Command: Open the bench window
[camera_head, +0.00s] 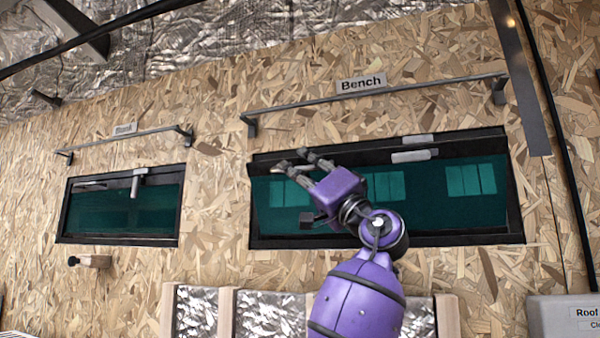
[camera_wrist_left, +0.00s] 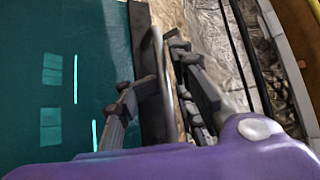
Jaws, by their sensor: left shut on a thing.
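The Bench window (camera_head: 450,207) is a wide teal pane in a black frame, under a "Bench" sign (camera_head: 361,83). Two pale grey latch parts (camera_head: 414,156) sit near its top edge, right of centre. My left gripper (camera_head: 291,160) is at the upper left of this window. Its fingers are shut on a slim grey handle (camera_wrist_left: 161,68), seen between them in the left wrist view beside the dark frame edge (camera_wrist_left: 143,50). The gripper hides that part in the head view. I cannot tell whether the pane stands ajar. My right gripper is out of view.
A grey rail (camera_head: 420,88) runs above the Bench window. A smaller window (camera_head: 125,212) with its own rail (camera_head: 120,138) is on the left. A dark post (camera_head: 519,80) and a grey "Roof" box (camera_head: 565,318) are on the right.

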